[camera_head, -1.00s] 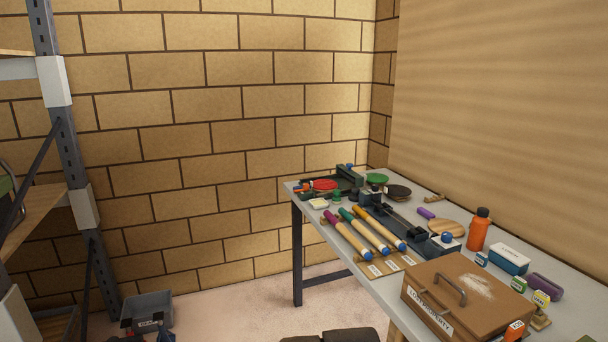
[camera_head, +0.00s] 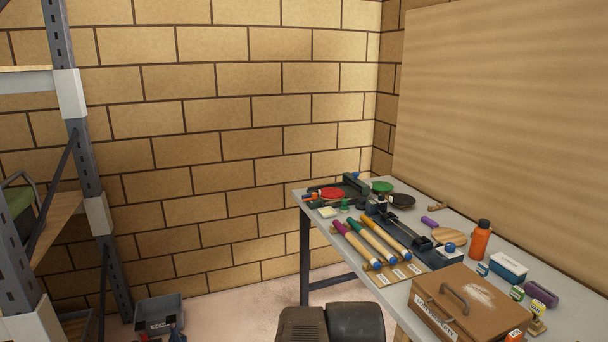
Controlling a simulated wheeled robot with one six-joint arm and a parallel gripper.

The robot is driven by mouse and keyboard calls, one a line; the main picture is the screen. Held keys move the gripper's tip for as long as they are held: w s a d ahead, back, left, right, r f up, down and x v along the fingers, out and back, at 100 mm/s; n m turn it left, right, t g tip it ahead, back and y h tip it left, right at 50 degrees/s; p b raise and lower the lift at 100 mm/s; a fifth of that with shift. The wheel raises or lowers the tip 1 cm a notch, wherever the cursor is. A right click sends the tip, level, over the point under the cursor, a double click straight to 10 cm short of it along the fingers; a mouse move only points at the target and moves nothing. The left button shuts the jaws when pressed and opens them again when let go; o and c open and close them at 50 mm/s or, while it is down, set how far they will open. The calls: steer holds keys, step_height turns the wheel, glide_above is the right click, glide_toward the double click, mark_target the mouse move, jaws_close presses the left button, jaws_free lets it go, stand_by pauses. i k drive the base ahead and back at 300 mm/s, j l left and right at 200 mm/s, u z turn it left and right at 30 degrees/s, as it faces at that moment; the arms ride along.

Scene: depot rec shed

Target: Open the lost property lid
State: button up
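The lost property box (camera_head: 470,303) is a brown case at the near right of the grey table. My gripper is not in view. A dark rounded shape at the bottom middle looks like part of my own body.
The table (camera_head: 580,316) also holds rolled handles (camera_head: 366,244), paddles, an orange bottle (camera_head: 480,240), a blue-and-white box (camera_head: 508,267) and small labelled blocks around the case. A shelf rack (camera_head: 88,180) stands left. A grey bin (camera_head: 158,314) is on the floor.

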mark_target(481, 310)
steer(key=z, duration=1.35)
